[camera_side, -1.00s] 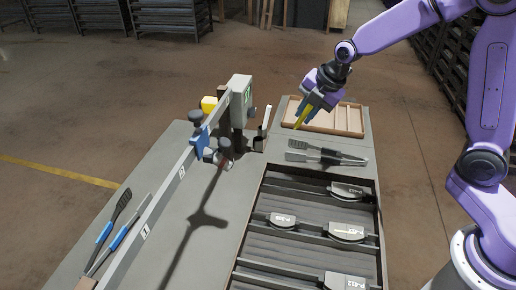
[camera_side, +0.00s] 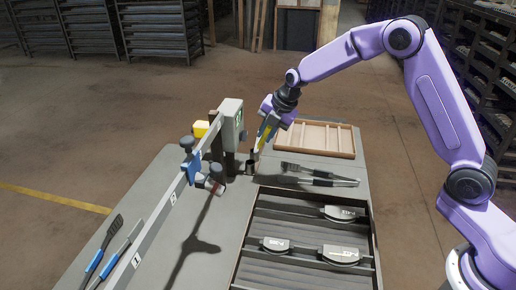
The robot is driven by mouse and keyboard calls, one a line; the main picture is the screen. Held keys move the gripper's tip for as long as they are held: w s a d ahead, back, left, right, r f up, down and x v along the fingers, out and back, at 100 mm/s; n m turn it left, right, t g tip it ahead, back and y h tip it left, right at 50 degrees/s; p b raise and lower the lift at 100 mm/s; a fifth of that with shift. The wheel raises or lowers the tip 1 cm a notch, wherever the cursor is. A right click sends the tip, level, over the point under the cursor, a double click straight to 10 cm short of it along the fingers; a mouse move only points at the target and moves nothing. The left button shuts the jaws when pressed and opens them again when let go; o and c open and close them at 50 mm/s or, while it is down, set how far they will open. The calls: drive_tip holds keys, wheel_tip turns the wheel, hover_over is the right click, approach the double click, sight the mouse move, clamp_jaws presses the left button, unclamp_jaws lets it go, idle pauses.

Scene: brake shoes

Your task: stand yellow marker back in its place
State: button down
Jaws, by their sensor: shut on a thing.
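My gripper (camera_side: 268,128) is shut on the yellow marker (camera_side: 264,134), which is tilted, with its lower end pointing down and a little left. The gripper is above and slightly right of a small dark cup (camera_side: 251,168) on the table, beside the grey upright post. A pale, slim piece (camera_side: 256,149) shows between the yellow marker and the cup. I cannot tell whether it is part of the held marker or another item standing in the cup. Whether the held marker touches the cup is also unclear.
A measuring rail (camera_side: 160,214) with blue clamps runs along the left. A dark divided tray (camera_side: 300,226) holds several brake shoes (camera_side: 341,255). Blue-handled tools (camera_side: 103,246) lie front left.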

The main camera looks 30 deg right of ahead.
sight(258, 148)
drive_tip(key=w+f, duration=0.2)
drive_tip(key=f, duration=0.1)
drive_tip(key=w+f, duration=0.1)
drive_tip(key=shift+w+a+f, duration=0.2)
drive_tip(key=shift+w+a, duration=0.05)
drive_tip(key=shift+w+f, duration=0.15)
drive_tip(key=shift+f, duration=1.45)
drive_tip(key=shift+f, duration=0.6)
drive_tip(key=c, duration=1)
unclamp_jaws()
drive_tip(key=shift+c, duration=0.2)
drive_tip(key=shift+r, duration=0.25)
drive_tip(key=v, duration=1.2)
drive_tip(key=shift+r, duration=0.4)
